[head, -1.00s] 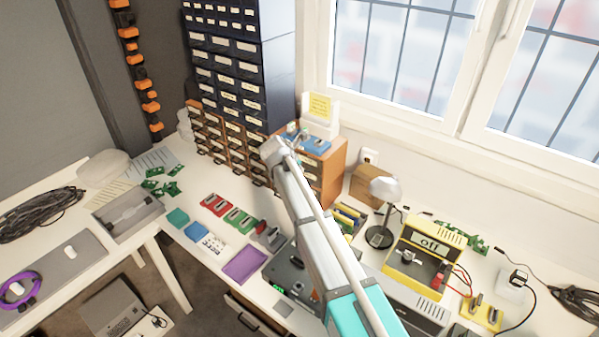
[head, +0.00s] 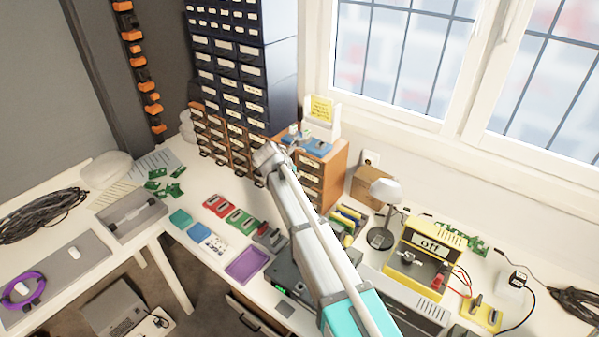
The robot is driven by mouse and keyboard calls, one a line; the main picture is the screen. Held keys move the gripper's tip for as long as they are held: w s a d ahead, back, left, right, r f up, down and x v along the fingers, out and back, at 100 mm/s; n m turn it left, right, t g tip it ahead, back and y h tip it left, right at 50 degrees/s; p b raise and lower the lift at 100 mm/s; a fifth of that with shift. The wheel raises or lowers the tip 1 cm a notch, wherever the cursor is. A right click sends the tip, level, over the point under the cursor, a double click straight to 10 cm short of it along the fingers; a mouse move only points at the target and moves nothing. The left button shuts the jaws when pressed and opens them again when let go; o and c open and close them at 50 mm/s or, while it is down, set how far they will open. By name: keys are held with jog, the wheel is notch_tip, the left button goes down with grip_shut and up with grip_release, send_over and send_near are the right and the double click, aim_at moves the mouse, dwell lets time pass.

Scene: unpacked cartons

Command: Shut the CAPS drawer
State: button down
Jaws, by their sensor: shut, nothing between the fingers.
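My gripper (head: 266,156) is at the far end of my arm, in front of the wooden drawer units. It is shut and looks empty; its fingertips are small and partly hidden by my wrist. A low brown drawer unit (head: 213,133) with pale labels stands left of it. A wooden drawer cabinet (head: 331,172) stands just right of it, its front partly covered by my arm. The labels are too small to read, so I cannot tell which drawer is CAPS or how far it stands out. I cannot tell whether my gripper touches a drawer.
A tall dark drawer tower (head: 281,75) stands behind. Red and green parts and a purple tray (head: 247,265) lie on the white bench left of my arm. A lamp (head: 384,192) and a yellow meter (head: 425,258) stand to the right. Small items sit on the wooden cabinet.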

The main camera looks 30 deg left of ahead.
jog(key=p+v, duration=0.7)
jog(key=v, duration=0.2)
jog(key=shift+s+r, duration=0.25)
jog(key=shift+r, duration=0.05)
dwell(0.6)
